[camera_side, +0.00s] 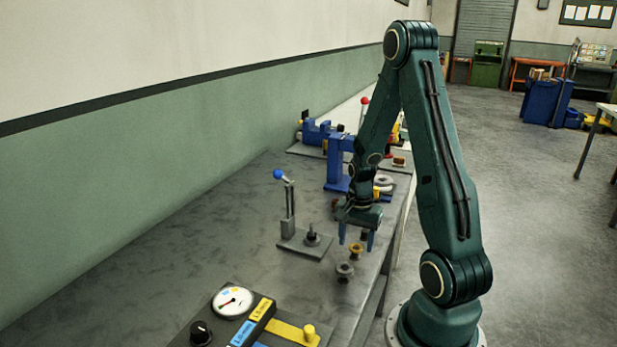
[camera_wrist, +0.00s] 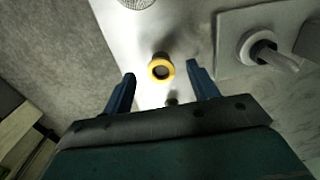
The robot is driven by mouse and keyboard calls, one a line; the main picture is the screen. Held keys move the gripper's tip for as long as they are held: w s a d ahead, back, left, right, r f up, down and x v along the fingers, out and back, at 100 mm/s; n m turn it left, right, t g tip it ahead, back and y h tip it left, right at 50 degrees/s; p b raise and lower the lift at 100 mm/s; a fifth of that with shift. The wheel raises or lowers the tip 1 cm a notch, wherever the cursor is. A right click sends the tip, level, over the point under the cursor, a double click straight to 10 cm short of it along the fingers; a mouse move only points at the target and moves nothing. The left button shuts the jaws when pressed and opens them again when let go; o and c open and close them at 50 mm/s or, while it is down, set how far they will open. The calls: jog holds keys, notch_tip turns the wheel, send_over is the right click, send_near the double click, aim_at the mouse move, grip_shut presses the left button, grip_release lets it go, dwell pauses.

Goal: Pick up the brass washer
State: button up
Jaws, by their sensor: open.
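A brass-yellow ring-shaped piece, which I take for the brass washer, shows in the wrist view (camera_wrist: 161,67) with a dark centre. In the side view it looks like a small flanged brass piece (camera_side: 356,249) on the grey bench. My gripper (camera_side: 356,241) points down with its two blue fingers apart and nothing held. In the wrist view the fingertips (camera_wrist: 160,70) lie left and right of the ring. The exact height of the fingers over it is unclear. A small dark brassy piece (camera_wrist: 172,98) shows just beyond the gripper's edge, partly hidden.
A grey spool-like piece (camera_side: 345,269) stands near the brass one. A plate with a blue-knobbed lever (camera_side: 289,205) is to the left. A panel with a gauge (camera_side: 233,301) lies in front. Blue fixtures (camera_side: 339,160) stand behind. The bench's right edge is close.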

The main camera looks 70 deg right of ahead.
jog(key=shift+f, duration=0.35)
jog(key=shift+f, duration=0.25)
dwell(0.9)
jog(key=shift+c, duration=0.2)
jog(key=c, duration=1)
